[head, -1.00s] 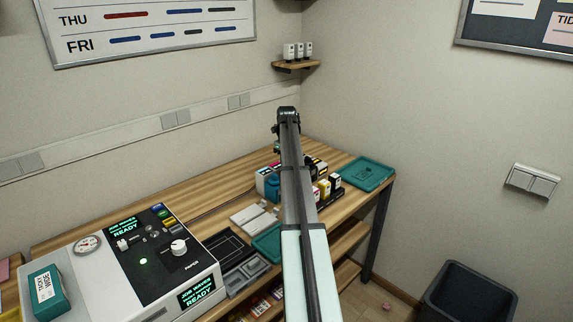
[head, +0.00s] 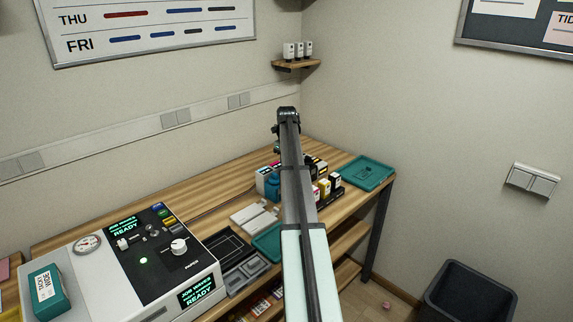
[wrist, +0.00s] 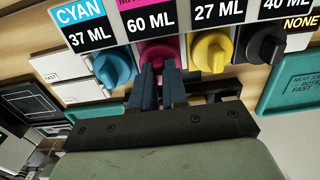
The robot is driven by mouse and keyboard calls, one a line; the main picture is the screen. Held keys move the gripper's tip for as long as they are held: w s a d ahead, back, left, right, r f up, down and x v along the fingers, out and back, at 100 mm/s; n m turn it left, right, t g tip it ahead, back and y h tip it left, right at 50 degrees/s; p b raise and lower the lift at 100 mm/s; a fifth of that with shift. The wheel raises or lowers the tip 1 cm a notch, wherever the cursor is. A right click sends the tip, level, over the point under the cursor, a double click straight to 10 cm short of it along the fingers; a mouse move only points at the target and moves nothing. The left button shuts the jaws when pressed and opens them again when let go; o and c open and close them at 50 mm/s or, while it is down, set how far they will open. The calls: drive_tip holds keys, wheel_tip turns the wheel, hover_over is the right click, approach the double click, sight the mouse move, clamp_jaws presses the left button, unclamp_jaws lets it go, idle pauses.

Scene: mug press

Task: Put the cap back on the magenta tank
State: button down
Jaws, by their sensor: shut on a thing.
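In the wrist view the magenta tank (wrist: 152,20) is second from the left in a row, with a 60 ML label. Its magenta cap (wrist: 158,50) is at the tank's front, below the label. My gripper (wrist: 160,72) is shut on the cap, with one blue-grey finger on each side. The fingers hide the cap's lower part, and I cannot tell whether it is fully seated. In the head view my arm hides the gripper and the magenta tank.
A cyan cap (wrist: 114,67) is close on the left, a yellow cap (wrist: 211,52) close on the right, and a black cap (wrist: 265,46) farther right. A teal tray (head: 366,172) lies at the bench's right end. A printer-like machine (head: 130,262) stands front left.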

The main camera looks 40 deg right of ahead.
drive_tip(key=c, duration=0.6)
unclamp_jaws()
drive_tip(key=shift+r, duration=0.2)
drive_tip(key=shift+r, duration=3.3)
clamp_jaws()
drive_tip(key=shift+f, duration=3.05)
